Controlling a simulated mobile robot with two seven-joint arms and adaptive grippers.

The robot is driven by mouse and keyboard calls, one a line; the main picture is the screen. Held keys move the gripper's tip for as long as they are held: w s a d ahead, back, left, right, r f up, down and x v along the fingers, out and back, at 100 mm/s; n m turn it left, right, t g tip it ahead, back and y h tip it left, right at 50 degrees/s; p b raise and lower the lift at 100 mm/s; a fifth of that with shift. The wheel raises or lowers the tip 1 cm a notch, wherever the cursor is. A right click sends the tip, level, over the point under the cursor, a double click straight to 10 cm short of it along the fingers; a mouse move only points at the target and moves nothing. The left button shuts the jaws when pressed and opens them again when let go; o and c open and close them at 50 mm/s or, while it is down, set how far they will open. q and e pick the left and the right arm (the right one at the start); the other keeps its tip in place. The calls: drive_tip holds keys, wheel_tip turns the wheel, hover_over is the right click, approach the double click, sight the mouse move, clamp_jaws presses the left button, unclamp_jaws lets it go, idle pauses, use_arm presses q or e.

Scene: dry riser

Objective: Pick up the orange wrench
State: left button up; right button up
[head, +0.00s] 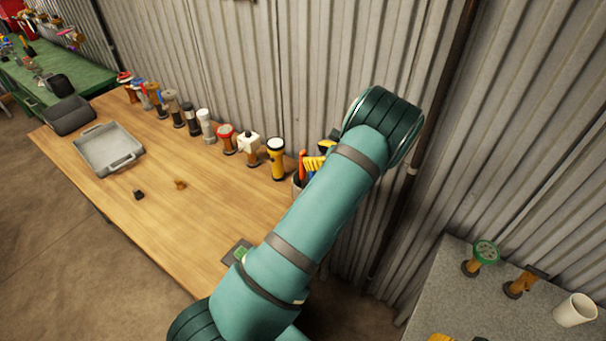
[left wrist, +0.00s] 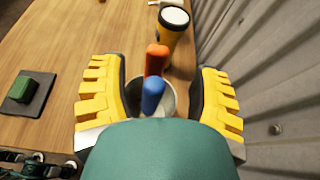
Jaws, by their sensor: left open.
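A cup (left wrist: 167,102) stands on the wooden table near the corrugated wall, with an orange-red handle (left wrist: 156,60) and a blue handle (left wrist: 152,95) upright in it. The orange handle also shows in the head view (head: 302,166); whether it belongs to the orange wrench I cannot tell, as its lower part is hidden. My left gripper (left wrist: 160,68) is open, its yellow fingers on either side of the cup and handles, holding nothing. In the head view the left gripper (head: 315,162) is partly hidden behind my arm. My right gripper is out of view.
A yellow flashlight (head: 276,160) stands just beyond the cup, at the end of a row of several upright items along the wall. A green block (left wrist: 22,89) lies on a dark pad (left wrist: 38,106). A grey tray (head: 108,150) sits farther left. The middle of the table is mostly clear.

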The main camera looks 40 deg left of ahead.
sight(305, 155)
use_arm(q)
drive_tip(key=x, duration=0.4)
drive_tip(key=shift+s+a+f, duration=0.2)
drive_tip(key=shift+a, duration=0.15)
clamp_jaws()
